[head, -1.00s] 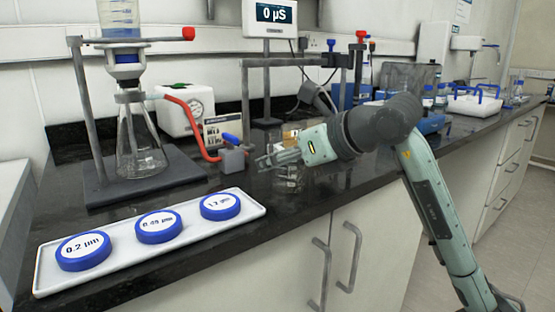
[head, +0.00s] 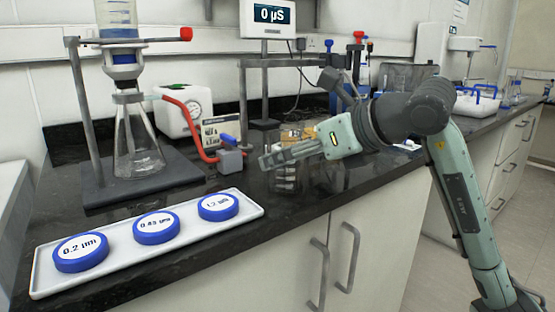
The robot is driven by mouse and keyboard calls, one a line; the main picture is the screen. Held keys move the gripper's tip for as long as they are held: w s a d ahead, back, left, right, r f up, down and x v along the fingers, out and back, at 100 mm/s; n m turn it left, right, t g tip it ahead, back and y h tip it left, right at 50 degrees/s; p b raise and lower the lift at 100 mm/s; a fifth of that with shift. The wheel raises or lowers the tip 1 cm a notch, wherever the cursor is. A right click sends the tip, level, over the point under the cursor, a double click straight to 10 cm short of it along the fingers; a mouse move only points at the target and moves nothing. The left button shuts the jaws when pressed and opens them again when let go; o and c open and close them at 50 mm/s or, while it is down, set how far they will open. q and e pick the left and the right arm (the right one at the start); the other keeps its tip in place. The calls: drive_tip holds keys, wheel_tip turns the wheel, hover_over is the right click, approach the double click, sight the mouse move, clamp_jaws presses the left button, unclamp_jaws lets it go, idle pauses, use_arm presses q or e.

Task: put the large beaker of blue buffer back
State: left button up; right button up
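My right gripper (head: 266,161) comes in from the right and hangs low over the front part of the black bench, its fingers pointing left. The fingers look close together from this side, and I cannot tell whether they are open or shut. No large beaker of blue buffer can be made out. A glass funnel with blue liquid (head: 118,33) sits above a clear conical flask (head: 133,140) on a stand at the left. My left gripper is not in view.
A white tray (head: 50,289) with several blue-rimmed filter discs lies at the bench's front left. A meter (head: 267,17) reads 0 µS. Stands and glassware line the back.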

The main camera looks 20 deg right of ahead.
drive_tip(key=v, duration=0.6)
drive_tip(key=shift+s+d+r, duration=0.15)
drive_tip(key=shift+s, duration=0.05)
drive_tip(key=shift+s+d+r, duration=0.2)
drive_tip(key=shift+s+r, duration=0.05)
drive_tip(key=shift+s, duration=0.25)
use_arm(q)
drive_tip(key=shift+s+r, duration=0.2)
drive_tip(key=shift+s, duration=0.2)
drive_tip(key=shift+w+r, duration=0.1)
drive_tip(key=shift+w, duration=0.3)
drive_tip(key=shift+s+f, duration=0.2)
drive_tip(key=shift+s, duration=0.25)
